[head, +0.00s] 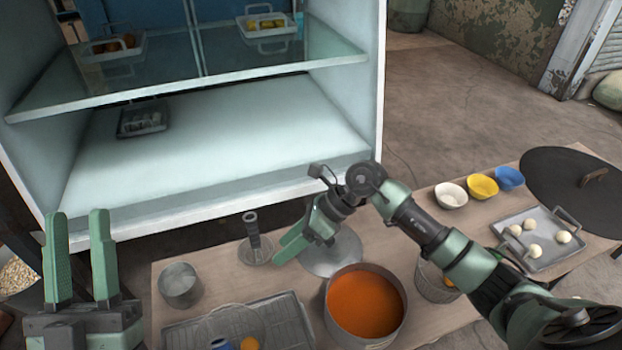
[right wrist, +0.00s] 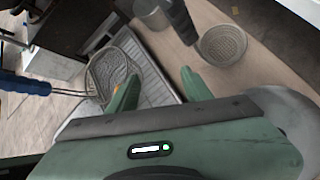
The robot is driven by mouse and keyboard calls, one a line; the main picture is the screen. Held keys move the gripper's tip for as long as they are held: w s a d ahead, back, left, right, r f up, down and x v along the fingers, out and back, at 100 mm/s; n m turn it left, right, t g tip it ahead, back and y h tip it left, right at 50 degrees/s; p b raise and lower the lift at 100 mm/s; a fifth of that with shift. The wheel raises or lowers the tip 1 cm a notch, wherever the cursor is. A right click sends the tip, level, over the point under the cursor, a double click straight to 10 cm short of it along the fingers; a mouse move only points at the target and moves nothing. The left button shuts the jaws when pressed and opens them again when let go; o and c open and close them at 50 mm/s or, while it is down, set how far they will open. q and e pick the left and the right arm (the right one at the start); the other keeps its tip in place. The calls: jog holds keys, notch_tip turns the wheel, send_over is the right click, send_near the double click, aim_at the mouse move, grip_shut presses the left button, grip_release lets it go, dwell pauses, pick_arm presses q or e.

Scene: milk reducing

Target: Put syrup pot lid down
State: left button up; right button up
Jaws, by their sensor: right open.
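The syrup pot (head: 365,302) stands at the table's front, uncovered, with orange liquid inside. A round grey lid (head: 338,258) appears to lie on the table just behind the pot; part of it is hidden by my right gripper. A grey disc edge, likely this lid, shows at the right of the right wrist view (right wrist: 298,105). My right gripper (head: 283,248) is open and empty, pointing left beside the lid; its fingers also show in the right wrist view (right wrist: 158,92). My left gripper (head: 80,225) is open and empty, upright left of the table.
A metal cup (head: 180,285), a dark-handled round tool (head: 255,250) and a grey tray (head: 285,325) are on the left. Bowls (head: 451,195), a tray of white balls (head: 540,240) and a big dark lid (head: 575,180) are on the right. A glass-shelved cabinet (head: 225,150) stands behind.

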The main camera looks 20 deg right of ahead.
jog(key=s+a+r+m+y, duration=0.3)
jog(key=s+a+r+y, duration=0.3)
jog(key=r, duration=0.3)
jog(key=s+a+r+m+y, duration=0.2)
jog(key=s+a+r+y, duration=0.35)
jog(key=a+r, duration=0.25)
jog(key=d+r+m+t, duration=0.4)
jog(key=r+m+t, duration=0.2)
jog(key=m+t, duration=0.4)
jog(key=d+r+m+t, duration=0.4)
jog(key=r+m+t, duration=0.35)
jog(key=m, duration=0.55)
jog(key=d+m+t+h, duration=0.1)
jog(key=m+t+h, duration=0.1)
jog(key=m+h, duration=0.2)
jog(key=d+m+t+h, duration=0.2)
jog(key=m+h, duration=0.3)
jog(key=m, duration=0.1)
jog(key=w+d+f+m+t+h, duration=0.1)
jog(key=d+m+t+h, duration=0.1)
jog(key=m+t+h, duration=0.1)
jog(key=shift+d+m+h, duration=0.25)
jog(key=shift+m+h, duration=0.6)
jog(key=shift+m, duration=0.55)
